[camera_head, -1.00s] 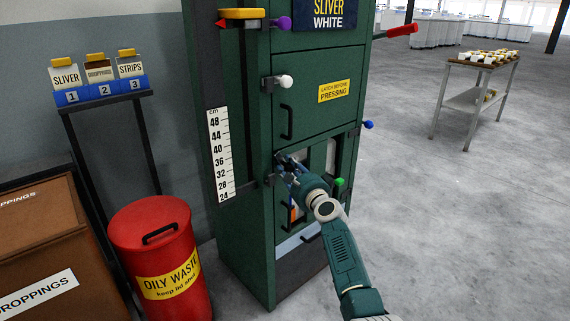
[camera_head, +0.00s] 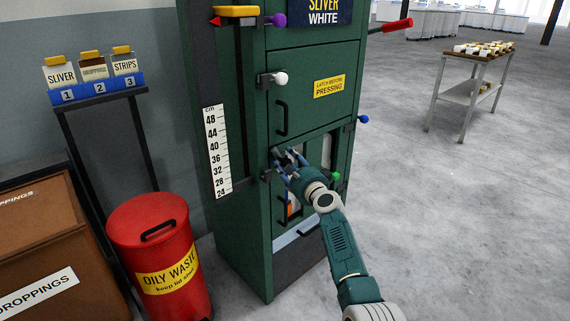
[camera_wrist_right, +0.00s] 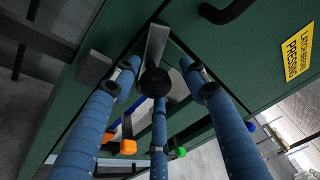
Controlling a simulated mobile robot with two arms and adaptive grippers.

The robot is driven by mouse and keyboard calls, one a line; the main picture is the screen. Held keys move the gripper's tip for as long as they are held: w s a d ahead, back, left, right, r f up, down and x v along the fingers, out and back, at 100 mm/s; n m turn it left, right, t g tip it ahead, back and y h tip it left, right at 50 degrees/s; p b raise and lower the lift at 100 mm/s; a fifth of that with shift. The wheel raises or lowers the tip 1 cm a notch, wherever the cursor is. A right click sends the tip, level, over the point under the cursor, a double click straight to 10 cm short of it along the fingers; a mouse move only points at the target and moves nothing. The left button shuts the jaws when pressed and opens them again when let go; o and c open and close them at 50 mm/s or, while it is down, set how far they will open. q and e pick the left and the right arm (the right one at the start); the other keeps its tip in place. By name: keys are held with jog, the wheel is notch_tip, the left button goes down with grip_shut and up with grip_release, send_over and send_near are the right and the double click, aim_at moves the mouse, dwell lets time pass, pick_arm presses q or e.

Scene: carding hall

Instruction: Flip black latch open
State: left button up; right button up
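The black latch shows in the right wrist view as a black ball knob (camera_wrist_right: 154,82) on a flat grey lever, which points up toward the top of the picture. It is on the green cabinet (camera_head: 300,118), at the left edge of the lower door; in the head view the fingers and its small size make it hard to pick out. My right gripper (camera_head: 279,162) is at this spot. In the right wrist view its blue fingers (camera_wrist_right: 158,88) stand apart, with the knob between them; I cannot tell whether any finger touches it. My left gripper is not in view.
A white-knobbed latch (camera_head: 281,79) sits above, beside the upper door's black handle (camera_head: 282,118). A purple knob (camera_head: 278,20), blue knob (camera_head: 363,119), green knob (camera_head: 335,177) and red handle (camera_head: 397,25) stick out. A red waste bin (camera_head: 150,215) stands left.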

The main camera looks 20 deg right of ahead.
jog(key=shift+d+r, duration=0.15)
jog(key=shift+d, duration=0.1)
jog(key=shift+a, duration=0.3)
jog(key=shift+s+a+f, duration=0.1)
jog(key=shift+s+f, duration=0.1)
jog(key=shift+s, duration=0.35)
jog(key=s, duration=1.1)
jog(key=shift+d+r, duration=0.25)
